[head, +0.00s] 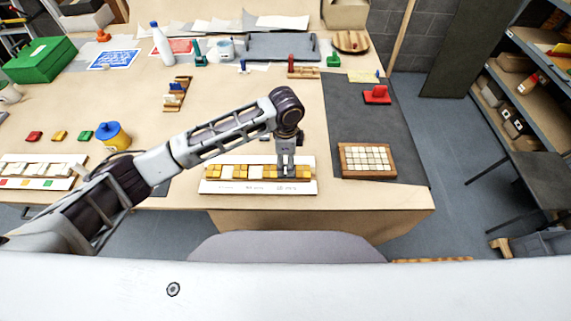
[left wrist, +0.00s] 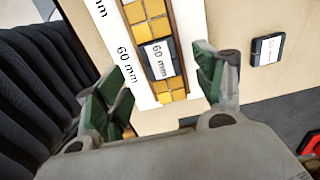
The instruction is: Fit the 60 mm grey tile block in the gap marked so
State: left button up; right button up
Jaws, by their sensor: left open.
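The white panel (head: 212,187) lies near the table's front edge, with a row of yellow tiles (head: 243,171) and printed labels along its near strip. In the left wrist view, the grey tile block (left wrist: 157,60), labelled "60 mm", lies in the row between yellow tiles, beside the panel's "60 mm" mark. It looks in line with the row; how deep it sits I cannot tell. My left gripper (head: 285,172) points down over this part of the row. In the left wrist view its fingers (left wrist: 160,88) are open, one on each side of the row, apart from the block.
Another dark labelled block (left wrist: 267,49) lies on bare table beyond the panel. A wooden tray of pale tiles (head: 367,147) stands right of the panel on a dark mat (head: 345,110). A second panel (head: 45,170) and a yellow pot with a blue lid (head: 112,136) are at left.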

aim_at(285, 171)
pick_arm(q)
notch_tip(285, 171, up, 7)
jog(key=shift+f, duration=0.2)
dwell(1.2)
